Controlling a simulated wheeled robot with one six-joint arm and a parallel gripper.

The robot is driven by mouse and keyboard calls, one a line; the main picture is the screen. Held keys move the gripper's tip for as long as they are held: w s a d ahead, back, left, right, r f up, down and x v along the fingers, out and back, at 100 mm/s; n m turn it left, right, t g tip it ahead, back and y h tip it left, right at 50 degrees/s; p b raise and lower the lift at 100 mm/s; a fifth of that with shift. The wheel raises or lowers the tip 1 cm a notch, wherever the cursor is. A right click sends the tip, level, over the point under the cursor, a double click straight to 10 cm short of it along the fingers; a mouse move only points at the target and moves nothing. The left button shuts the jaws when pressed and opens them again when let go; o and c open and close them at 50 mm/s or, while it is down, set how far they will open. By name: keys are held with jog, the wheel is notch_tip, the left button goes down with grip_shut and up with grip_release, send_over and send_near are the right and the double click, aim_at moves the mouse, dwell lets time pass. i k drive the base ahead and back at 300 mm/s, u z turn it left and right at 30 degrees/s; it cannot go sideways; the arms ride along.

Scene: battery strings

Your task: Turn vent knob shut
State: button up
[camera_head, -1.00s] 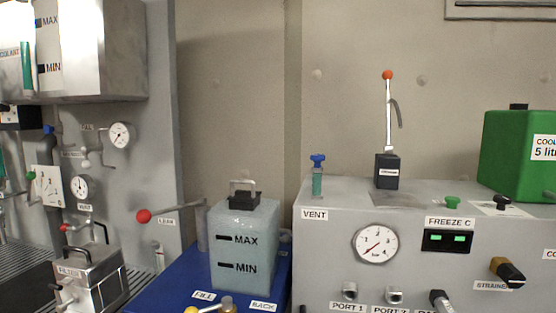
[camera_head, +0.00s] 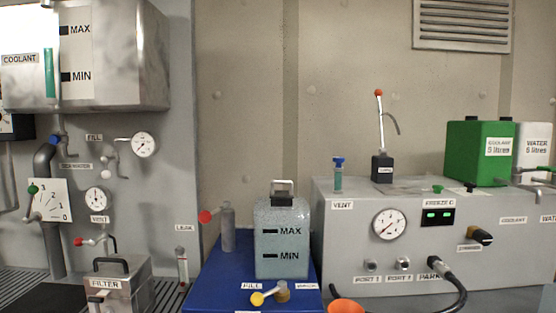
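A blue vent knob (camera_head: 338,160) tops a short green-tinted tube (camera_head: 338,178) on the grey cabinet's top left edge, above a VENT label (camera_head: 342,205). Whether the knob is open or shut, I cannot tell. A second VENT label (camera_head: 99,219) is on the left wall, between a round gauge (camera_head: 97,199) and a small red-handled valve (camera_head: 88,242). My gripper is not in view.
The grey cabinet (camera_head: 345,240) carries a black hand pump (camera_head: 382,168), green can (camera_head: 478,153) and white can (camera_head: 535,150). An orange round thing (camera_head: 346,306) is at the bottom edge.

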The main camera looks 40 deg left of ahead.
aim_at(338, 160)
jog(key=u, duration=0.8)
jog(key=i, duration=0.3)
